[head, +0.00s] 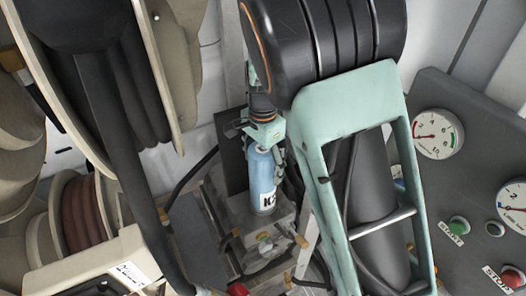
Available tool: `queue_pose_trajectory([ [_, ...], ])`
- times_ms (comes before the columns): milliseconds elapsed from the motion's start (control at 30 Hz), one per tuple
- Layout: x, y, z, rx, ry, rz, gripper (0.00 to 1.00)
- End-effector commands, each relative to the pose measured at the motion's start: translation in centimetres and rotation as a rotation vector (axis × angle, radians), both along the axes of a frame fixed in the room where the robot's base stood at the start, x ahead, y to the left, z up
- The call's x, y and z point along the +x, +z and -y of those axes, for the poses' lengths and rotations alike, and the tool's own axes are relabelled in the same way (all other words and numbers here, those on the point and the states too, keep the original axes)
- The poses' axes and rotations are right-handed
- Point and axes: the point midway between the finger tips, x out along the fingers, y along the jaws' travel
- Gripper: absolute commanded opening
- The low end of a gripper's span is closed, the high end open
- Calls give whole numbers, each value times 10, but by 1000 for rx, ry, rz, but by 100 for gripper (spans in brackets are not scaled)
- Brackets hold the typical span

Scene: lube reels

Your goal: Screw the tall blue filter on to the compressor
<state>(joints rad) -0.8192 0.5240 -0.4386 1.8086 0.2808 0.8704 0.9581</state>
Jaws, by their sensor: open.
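The tall blue filter (263,182) stands upright in the middle of the head view, with a white label with dark lettering low on its side. Its lower end meets a grey metal block (262,236) with small fittings, which looks like part of the compressor. Whether the filter is threaded in or only resting there cannot be seen. My gripper (262,150) is open at the filter's upper end, with dark finger parts to its left and right. The filter's top is hidden by the gripper. Contact between fingers and filter cannot be made out.
Large hose reels (165,75) fill the left, with a dark red hose reel (80,212) below. A grey panel (455,175) with gauges (438,134) and green and red buttons stands at the right. Black hoses run close to the block. My arm hides much of the centre right.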

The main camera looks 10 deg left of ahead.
Motion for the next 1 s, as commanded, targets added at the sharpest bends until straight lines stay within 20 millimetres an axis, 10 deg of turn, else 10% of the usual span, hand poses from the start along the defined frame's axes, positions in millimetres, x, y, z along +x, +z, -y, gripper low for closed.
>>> queue_pose_trajectory([
  [567,0,-27,0,1,-1,0,77],
  [1000,0,-27,0,1,-1,0,28],
])
